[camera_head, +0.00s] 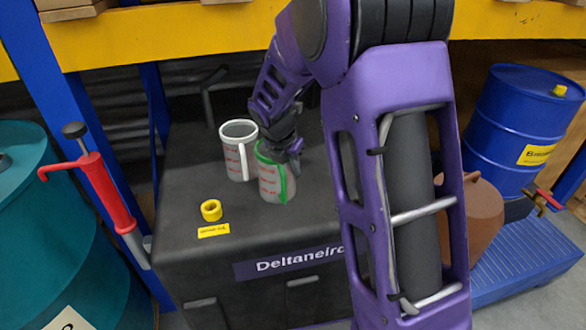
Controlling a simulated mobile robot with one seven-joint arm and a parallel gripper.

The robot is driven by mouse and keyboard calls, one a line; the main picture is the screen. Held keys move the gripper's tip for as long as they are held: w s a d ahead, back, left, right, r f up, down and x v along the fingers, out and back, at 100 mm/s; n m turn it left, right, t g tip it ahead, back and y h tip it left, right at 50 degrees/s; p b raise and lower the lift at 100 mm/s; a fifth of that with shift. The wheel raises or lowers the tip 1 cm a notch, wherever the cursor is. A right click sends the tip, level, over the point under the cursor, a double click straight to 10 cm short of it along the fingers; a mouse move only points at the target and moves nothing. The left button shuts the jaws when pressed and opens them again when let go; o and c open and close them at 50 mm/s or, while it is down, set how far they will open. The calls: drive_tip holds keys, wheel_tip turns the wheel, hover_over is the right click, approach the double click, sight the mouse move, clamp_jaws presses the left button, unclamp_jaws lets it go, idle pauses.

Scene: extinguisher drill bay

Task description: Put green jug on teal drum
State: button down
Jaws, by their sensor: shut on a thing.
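The green jug (270,186) is a clear measuring jug with red markings and a green rim and handle. It is upright on, or just above, the black cabinet top (182,228); I cannot tell if it touches. My gripper (283,150) is shut on it at the rim, and the fingers are partly hidden. The teal drum (45,230) stands at the far left, cut off by the picture edge.
A similar white-rimmed jug (236,152) stands close behind left of the green jug. A yellow ring (211,210) lies on the cabinet. A red hand pump (103,195) and blue rack post (85,130) stand between cabinet and teal drum. A blue drum (515,125) is at right.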

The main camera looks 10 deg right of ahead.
drive_tip(key=shift+f, duration=0.1)
drive_tip(key=c, duration=1)
unclamp_jaws()
